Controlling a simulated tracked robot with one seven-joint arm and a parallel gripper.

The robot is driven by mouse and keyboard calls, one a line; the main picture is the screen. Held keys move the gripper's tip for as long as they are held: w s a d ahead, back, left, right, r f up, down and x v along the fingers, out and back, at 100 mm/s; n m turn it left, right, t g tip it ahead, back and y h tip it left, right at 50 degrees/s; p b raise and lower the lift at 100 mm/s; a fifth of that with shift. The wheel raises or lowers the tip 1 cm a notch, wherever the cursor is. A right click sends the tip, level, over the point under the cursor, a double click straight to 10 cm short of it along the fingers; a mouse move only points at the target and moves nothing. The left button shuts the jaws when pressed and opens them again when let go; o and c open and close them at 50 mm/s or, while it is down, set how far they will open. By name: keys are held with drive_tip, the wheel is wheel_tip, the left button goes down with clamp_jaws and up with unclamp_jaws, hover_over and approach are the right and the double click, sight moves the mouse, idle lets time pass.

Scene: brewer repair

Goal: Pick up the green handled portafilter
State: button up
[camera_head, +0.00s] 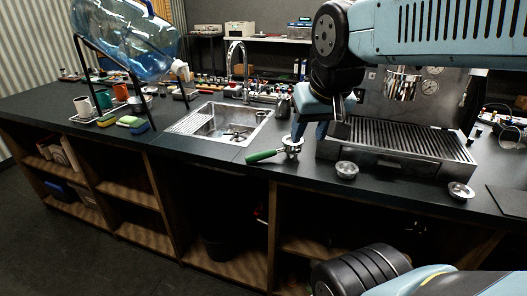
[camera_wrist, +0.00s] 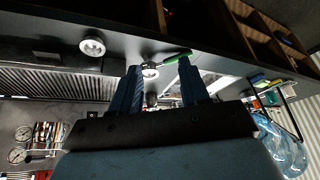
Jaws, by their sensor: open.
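The green handled portafilter (camera_head: 278,150) lies on the dark counter between the sink and the espresso machine, its green handle pointing left toward the front edge and its metal head to the right. In the wrist view its green handle (camera_wrist: 175,59) and metal head (camera_wrist: 150,71) show beyond my fingertips, between the two fingers in the picture. My gripper (camera_head: 310,132) is above the counter by the portafilter's head, fingers pointing down. In the wrist view my gripper (camera_wrist: 161,72) is open and empty. Whether a finger touches the portafilter I cannot tell.
The espresso machine's drip grate (camera_head: 405,138) is right of my gripper. Metal baskets stand on the counter, one in front of the machine (camera_head: 347,170) and one further right (camera_head: 459,191). The sink (camera_head: 222,122) is left. A large blue bottle (camera_head: 125,40) tilts in a rack at far left.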

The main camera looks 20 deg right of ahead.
drive_tip(key=w+f+m+g+h, duration=0.2)
drive_tip(key=w+m, duration=0.3)
drive_tip(key=w, duration=0.2)
drive_tip(key=m+g+h, duration=0.1)
drive_tip(key=m+h, duration=0.6)
drive_tip(key=m, duration=0.6)
approach(266, 151)
drive_tip(key=x, duration=0.5)
drive_tip(key=shift+w+f, duration=0.15)
drive_tip(key=shift+f, duration=0.05)
drive_tip(key=shift+s+x, duration=0.2)
drive_tip(key=shift+x, duration=2.45)
drive_tip(key=shift+r, duration=0.1)
drive_tip(key=shift+c, duration=0.3)
drive_tip(key=shift+s, duration=0.1)
clamp_jaws()
